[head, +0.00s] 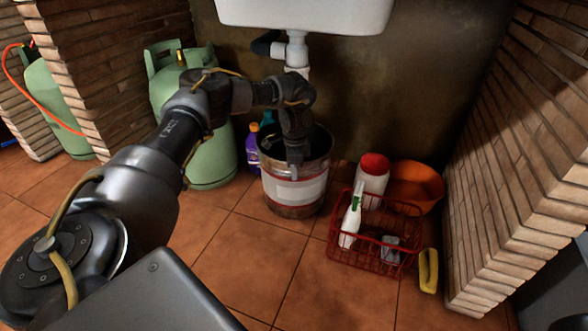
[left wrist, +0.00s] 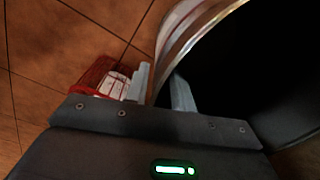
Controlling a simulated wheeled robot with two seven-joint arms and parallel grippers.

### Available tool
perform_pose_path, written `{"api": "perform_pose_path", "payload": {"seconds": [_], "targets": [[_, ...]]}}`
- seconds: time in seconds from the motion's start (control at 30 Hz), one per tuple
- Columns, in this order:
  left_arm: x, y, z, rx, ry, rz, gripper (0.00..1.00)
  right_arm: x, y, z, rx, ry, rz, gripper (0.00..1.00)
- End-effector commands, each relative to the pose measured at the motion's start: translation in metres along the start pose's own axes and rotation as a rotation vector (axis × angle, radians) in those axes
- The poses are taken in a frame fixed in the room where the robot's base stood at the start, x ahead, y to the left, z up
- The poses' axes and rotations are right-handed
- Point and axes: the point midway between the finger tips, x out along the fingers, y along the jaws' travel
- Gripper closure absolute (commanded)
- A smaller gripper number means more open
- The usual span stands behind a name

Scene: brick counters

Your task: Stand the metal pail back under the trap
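The metal pail (head: 295,190), with a pale band around it, looks upright below and slightly in front of the sink's drain trap (head: 297,50). I cannot tell if its base is flat on the floor. My left gripper (head: 294,165) points down at the pail's near rim. In the left wrist view the pail's rim (left wrist: 192,22) runs between the fingers of my left gripper (left wrist: 162,88), one finger inside and one outside. My arm hides part of the pail's mouth. My right gripper is not in view.
A red basket (head: 372,265) with a spray bottle stands right of the pail, by a red-capped white tub (head: 372,178), an orange bowl (head: 418,185) and a yellow item (head: 428,270). A purple bottle (head: 252,150) and green gas cylinder (head: 212,165) stand left. Front floor is clear.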

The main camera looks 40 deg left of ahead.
Motion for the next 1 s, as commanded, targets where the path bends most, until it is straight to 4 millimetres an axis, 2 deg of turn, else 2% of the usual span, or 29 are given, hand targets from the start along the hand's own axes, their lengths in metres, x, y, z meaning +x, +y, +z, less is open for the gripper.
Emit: {"api": "perform_pose_path", "payload": {"seconds": [0.33,0.47,0.8,1.0], "targets": [[-0.001,0.000,0.000,0.000,0.000,0.000,0.75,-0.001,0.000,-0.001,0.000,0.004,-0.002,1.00],[-0.015,0.000,0.000,0.000,0.001,0.000,0.75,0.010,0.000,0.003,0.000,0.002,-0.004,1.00],[-0.070,0.000,0.000,0.000,0.001,0.000,0.75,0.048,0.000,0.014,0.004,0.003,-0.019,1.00],[-0.077,0.000,0.000,0.000,-0.001,0.000,0.75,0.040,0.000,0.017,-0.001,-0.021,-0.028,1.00]]}}
